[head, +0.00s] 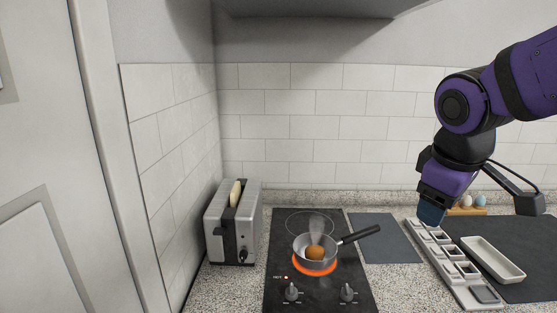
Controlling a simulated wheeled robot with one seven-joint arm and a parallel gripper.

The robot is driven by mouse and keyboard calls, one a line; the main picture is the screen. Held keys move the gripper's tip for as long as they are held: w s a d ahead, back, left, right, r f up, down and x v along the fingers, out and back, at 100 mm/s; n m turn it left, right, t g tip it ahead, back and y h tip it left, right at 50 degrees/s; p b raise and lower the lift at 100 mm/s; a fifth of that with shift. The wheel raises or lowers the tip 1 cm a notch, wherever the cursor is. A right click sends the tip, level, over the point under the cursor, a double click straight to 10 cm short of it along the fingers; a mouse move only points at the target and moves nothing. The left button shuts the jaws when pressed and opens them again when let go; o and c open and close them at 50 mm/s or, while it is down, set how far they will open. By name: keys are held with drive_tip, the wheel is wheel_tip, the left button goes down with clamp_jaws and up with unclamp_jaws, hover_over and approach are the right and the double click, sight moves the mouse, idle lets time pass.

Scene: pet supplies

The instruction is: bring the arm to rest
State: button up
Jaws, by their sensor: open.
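My purple and black arm (468,110) reaches in from the upper right in the head view. My gripper (431,216) points down at the arm's end, above or in front of the far end of a long white compartment tray. It is open. Its fingers are small in this view, and I cannot tell the height above the counter.
A pan (316,248) holding a brown egg-like thing (314,252) sits on a glowing orange burner, with steam rising. A toaster (233,222) with bread stands left. The compartment tray (458,270), a white dish (492,259) and an egg holder (467,211) are right. A grey mat (386,238) is bare.

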drive_tip(key=s+d+r+m+t, duration=0.1)
drive_tip(key=s+d+m, duration=0.1)
drive_tip(key=s, duration=0.3)
drive_tip(key=s+d+r+m+t+y, duration=0.1)
drive_tip(key=s+d+m, duration=0.1)
drive_tip(key=s+m, duration=0.3)
drive_tip(key=shift+s+d+r+y, duration=0.15)
drive_tip(key=shift+s+r+y, duration=0.15)
drive_tip(key=shift+s, duration=0.1)
